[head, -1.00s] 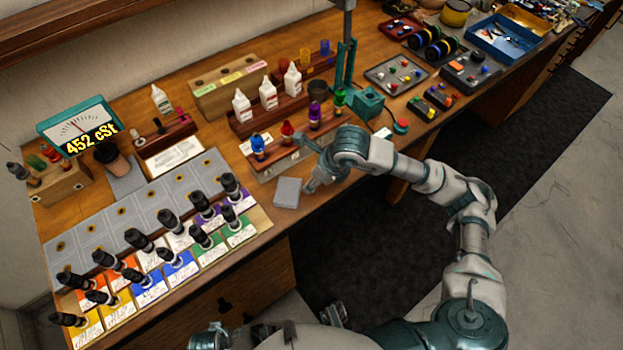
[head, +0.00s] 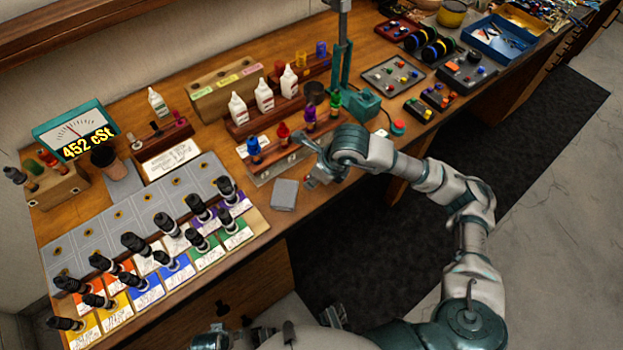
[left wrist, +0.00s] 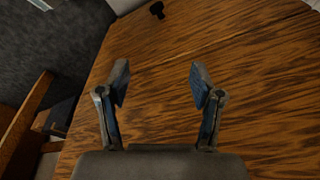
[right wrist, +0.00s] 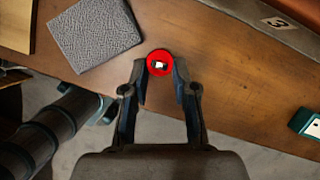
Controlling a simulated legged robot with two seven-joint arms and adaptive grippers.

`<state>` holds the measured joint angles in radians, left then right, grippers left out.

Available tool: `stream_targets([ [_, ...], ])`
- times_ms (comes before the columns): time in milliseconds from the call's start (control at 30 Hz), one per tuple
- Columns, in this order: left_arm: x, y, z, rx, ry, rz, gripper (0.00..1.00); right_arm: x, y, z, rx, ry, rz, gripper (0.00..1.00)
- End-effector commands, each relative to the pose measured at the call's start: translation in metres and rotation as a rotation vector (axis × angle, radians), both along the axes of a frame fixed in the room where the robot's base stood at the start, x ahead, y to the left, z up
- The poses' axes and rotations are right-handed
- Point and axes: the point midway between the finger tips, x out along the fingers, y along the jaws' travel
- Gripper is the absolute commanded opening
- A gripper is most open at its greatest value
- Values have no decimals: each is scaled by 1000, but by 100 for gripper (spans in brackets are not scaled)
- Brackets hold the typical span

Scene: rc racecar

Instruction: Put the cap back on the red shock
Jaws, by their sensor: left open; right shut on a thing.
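The red shock (head: 283,133) stands upright in a wooden rack (head: 262,174) near the bench's front edge, between the blue shock (head: 254,148) and the purple shock (head: 310,115). My right gripper (head: 311,179) is in front of the rack, low and apart from the red shock. In the right wrist view my right gripper (right wrist: 160,72) is shut on a round red cap (right wrist: 153,55) with a small pale and dark middle. My left gripper (left wrist: 158,82) is open and empty, facing a wood surface. The red shock's top is too small to read clearly.
A grey square pad (head: 285,194) lies left of my right gripper, also seen in the right wrist view (right wrist: 95,35). A green shock (head: 336,103) stands at the rack's right. White bottles (head: 264,95) stand behind.

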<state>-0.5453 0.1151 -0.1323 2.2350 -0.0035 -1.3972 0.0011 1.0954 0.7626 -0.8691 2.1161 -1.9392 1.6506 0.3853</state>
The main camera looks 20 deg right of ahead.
Motion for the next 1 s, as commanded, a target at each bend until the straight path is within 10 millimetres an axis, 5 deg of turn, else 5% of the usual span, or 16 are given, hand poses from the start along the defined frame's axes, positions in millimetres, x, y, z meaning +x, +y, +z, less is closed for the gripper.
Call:
stream_targets([
  [200,1,0,-9,-2,2,0,66,0,1,30,0,-5,0,16],
  [667,1,0,-18,-2,5,-2,66,-108,18,36,-3,-4,3,16],
  [1000,-16,0,-103,3,36,-10,66,-116,18,43,-2,-4,-6,16],
])
